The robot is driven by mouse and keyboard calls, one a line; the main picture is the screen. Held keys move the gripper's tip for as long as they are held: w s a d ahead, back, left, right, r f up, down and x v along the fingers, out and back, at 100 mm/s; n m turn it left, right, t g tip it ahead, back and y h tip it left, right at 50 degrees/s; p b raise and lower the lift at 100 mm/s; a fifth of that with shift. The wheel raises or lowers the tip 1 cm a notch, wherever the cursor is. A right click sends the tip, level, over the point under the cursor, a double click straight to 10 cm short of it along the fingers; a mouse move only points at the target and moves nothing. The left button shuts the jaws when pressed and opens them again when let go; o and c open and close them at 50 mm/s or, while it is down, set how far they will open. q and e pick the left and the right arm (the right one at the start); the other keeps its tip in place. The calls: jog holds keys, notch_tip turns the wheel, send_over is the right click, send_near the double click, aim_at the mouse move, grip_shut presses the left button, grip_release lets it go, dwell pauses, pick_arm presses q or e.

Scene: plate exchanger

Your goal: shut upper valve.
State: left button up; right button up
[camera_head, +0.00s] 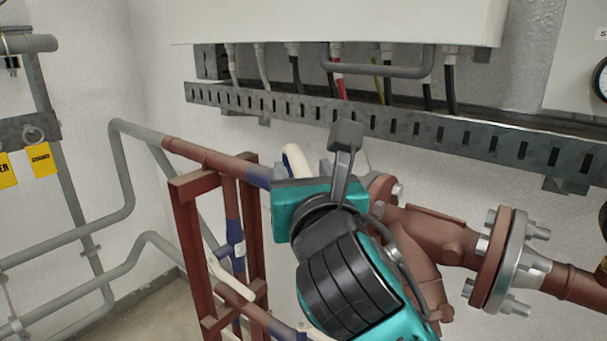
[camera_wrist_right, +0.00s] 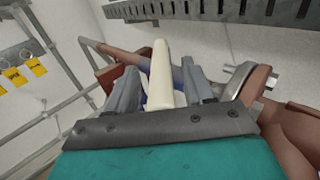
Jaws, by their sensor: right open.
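The upper valve has a cream lever handle (camera_head: 294,160) on the upper pipe, where a blue section (camera_head: 259,177) enters behind my right gripper (camera_head: 312,172). In the right wrist view the cream handle (camera_wrist_right: 161,72) stands between the two grey fingers of my right gripper (camera_wrist_right: 160,85). The fingers are apart, one on each side of the handle; I cannot tell whether either touches it. My right gripper and wrist hide the valve body in the head view. A lower cream lever (camera_head: 232,282) shows by the red frame. My left gripper is not in view.
A red-brown frame (camera_head: 187,225) stands left of my right wrist. A flanged pipe (camera_head: 497,262) runs close on the right. A slotted metal rail (camera_head: 400,128) with cables and a grey bar (camera_head: 390,70) lie above. Grey wall pipes (camera_head: 125,170) are at left.

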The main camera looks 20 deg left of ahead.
jog(key=shift+w+a, duration=0.15)
jog(key=shift+w, duration=0.15)
jog(key=shift+c, duration=0.2)
grip_shut()
dwell(0.3)
